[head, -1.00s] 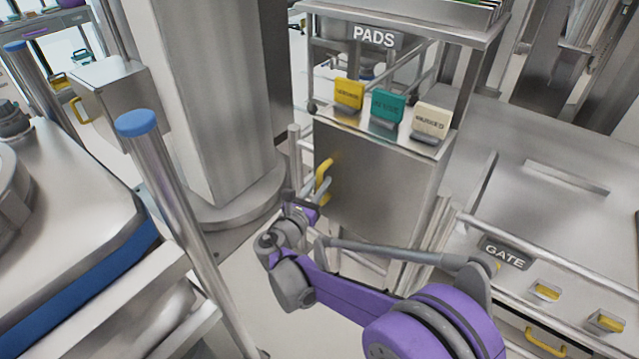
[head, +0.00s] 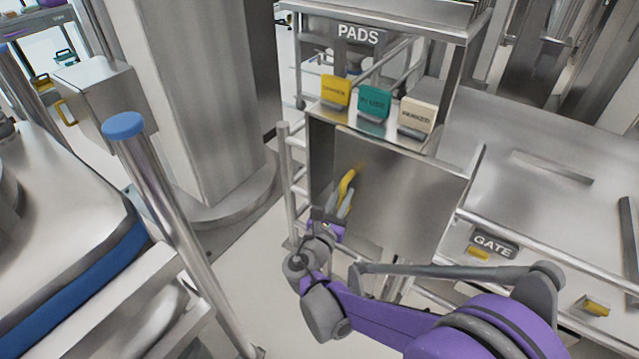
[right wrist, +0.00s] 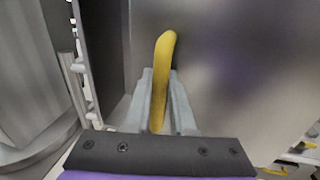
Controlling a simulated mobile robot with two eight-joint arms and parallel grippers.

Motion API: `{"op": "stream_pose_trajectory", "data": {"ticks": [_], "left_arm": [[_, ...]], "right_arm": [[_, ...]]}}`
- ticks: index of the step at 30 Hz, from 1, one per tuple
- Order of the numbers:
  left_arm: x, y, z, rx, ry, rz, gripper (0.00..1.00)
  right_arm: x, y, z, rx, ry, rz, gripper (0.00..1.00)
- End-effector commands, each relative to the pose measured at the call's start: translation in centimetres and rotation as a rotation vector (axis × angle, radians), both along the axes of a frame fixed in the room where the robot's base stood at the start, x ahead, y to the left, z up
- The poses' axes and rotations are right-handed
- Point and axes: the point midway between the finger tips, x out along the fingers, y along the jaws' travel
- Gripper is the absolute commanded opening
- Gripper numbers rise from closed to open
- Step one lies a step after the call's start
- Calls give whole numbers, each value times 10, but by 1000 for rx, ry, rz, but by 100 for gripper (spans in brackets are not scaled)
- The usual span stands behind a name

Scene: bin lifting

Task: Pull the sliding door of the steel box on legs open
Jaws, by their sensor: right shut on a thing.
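The steel box on legs (head: 343,120) stands in the middle of the head view. Its flat sliding door (head: 415,195) sits shifted to the right, with its right edge sticking out past the box's side. A narrow dark gap shows at the box's left. The yellow handle (head: 346,184) is near the door's left edge. My right gripper (head: 337,207) is shut on the handle. In the right wrist view, the handle (right wrist: 164,60) stands between the two grey fingers (right wrist: 160,95). My left gripper is not in view.
Yellow, teal (head: 374,103) and cream tags stand on the box top under a PADS sign (head: 360,34). A rail with a GATE sign (head: 492,246) and a steel table (head: 530,150) lie to the right. A blue-capped post (head: 165,215) and a thick column (head: 205,90) are left.

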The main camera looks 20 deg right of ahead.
Motion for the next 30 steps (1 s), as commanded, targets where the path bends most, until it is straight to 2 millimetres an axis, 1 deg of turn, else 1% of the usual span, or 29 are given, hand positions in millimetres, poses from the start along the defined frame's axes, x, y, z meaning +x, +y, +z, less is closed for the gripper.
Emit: {"op": "stream_pose_trajectory", "data": {"ticks": [1, 3, 9, 12, 16, 19, 30], "left_arm": [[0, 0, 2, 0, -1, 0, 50], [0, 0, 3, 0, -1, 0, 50], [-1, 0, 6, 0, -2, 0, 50], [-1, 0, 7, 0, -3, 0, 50], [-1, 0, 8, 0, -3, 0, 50], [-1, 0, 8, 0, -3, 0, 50], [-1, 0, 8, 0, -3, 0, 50]], "right_arm": [[-14, -11, 1, 1, -1, -3, 0], [-30, -23, 1, 1, -1, -4, 0], [-67, -52, 0, 1, -1, -3, 0], [-80, -62, 0, 1, 0, -3, 0], [-90, -70, 0, 2, -1, -1, 0], [-94, -73, 0, 2, -1, -1, 0], [-95, -74, 0, 1, 0, 1, 0]]}}
